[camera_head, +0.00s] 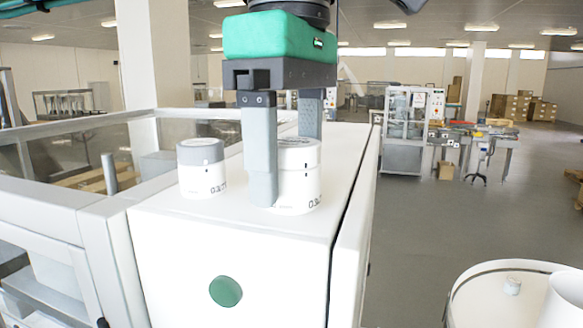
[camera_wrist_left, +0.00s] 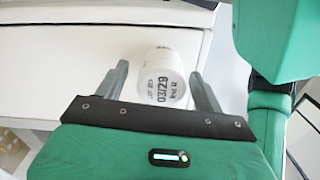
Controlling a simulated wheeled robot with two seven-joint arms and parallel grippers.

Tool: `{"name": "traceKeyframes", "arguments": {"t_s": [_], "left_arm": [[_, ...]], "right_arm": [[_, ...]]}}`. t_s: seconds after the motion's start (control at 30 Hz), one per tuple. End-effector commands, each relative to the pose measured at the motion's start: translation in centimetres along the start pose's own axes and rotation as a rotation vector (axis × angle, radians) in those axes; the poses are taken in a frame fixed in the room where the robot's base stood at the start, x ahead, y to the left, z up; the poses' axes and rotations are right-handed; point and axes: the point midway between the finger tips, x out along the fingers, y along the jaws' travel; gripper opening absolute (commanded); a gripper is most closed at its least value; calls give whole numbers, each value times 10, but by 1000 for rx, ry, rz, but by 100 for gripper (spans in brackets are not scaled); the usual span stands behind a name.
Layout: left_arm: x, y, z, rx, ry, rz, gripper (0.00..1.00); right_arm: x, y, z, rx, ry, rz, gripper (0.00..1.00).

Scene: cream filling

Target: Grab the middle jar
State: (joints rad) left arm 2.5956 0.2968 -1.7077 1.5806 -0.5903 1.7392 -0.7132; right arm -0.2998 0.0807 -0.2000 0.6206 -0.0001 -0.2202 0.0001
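A white jar (camera_head: 300,178) with dark print stands upright on a white cabinet top (camera_head: 160,218). My left gripper (camera_head: 286,168) comes down over this jar from above, with one finger in front of it and the other behind. In the left wrist view the same jar (camera_wrist_left: 162,82) lies between the two spread fingers (camera_wrist_left: 158,72), with a gap visible on each side. A second jar (camera_head: 203,170) with a grey lid stands to the left on the same top, clear of the gripper. No third jar shows. My right gripper is not in view.
A glass-sided, white-framed enclosure (camera_head: 62,208) adjoins the cabinet on the left. A green round button (camera_head: 225,291) is on the cabinet front. The cabinet top ends at its right edge, with open grey floor (camera_head: 440,225) beyond. Machines (camera_head: 408,130) stand farther back.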

Motion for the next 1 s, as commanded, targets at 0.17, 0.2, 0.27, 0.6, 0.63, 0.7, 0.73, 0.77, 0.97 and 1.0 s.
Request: {"name": "traceKeyframes", "arguments": {"t_s": [0.17,0.2,0.27,0.6,0.63,0.7,0.73,0.77,0.97,1.0], "left_arm": [[0,0,0,0,0,0,33],[0,0,0,0,0,0,25],[0,0,0,0,0,1,22],[-4,0,0,1,-1,2,22],[-5,0,1,1,-1,2,22],[-10,1,0,0,-1,2,22],[-12,1,1,0,-1,2,22],[-15,1,1,0,-2,3,22],[-43,1,1,0,-3,1,22],[-50,0,1,1,-4,1,22]], "right_arm": [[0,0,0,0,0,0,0],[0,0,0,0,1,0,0],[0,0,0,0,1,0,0],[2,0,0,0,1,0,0],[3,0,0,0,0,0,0],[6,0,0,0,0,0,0],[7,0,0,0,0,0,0],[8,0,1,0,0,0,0],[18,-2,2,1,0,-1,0],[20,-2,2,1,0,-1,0]]}}
